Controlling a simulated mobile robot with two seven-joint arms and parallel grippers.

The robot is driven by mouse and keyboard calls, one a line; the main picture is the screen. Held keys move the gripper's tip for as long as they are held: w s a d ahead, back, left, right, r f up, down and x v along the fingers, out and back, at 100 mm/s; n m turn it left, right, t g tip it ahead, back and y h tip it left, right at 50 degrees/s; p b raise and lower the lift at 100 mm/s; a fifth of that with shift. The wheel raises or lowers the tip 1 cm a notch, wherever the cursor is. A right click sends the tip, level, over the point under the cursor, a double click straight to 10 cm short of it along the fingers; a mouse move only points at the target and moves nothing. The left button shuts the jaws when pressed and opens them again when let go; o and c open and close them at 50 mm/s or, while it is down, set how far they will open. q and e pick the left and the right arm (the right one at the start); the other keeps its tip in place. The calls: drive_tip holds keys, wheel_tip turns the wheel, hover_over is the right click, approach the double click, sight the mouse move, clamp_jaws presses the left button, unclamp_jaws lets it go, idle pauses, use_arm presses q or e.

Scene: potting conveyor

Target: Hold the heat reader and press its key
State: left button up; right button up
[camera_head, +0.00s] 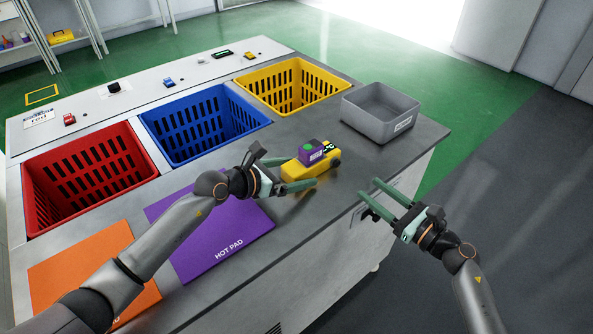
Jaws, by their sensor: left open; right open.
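A yellow device (294,172), which I take to be the heat reader, lies on the grey worktop. A purple block (312,150) with a green spot and a pale label sits on or against it. I cannot tell whether the green spot is the key. My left gripper (303,171) is open, with one finger on each side of the device's near left end. I cannot tell whether the fingers touch it. My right gripper (369,189) is open and empty, to the right of the device, near the worktop's front edge.
Red (78,172), blue (190,121) and yellow (293,86) baskets line the back. A grey bin (365,124) stands right of the device. A purple hot pad (228,247) and an orange pad (70,262) lie at the left. Bare worktop lies in front of the device.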

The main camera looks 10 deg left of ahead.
use_arm(q)
drive_tip(key=shift+w+d+f, duration=0.15)
drive_tip(key=shift+w+d, duration=0.05)
drive_tip(key=shift+w, duration=0.05)
drive_tip(key=c, duration=1.5)
drive_tip(key=shift+c, duration=0.3)
use_arm(e)
clamp_jaws()
idle(0.8)
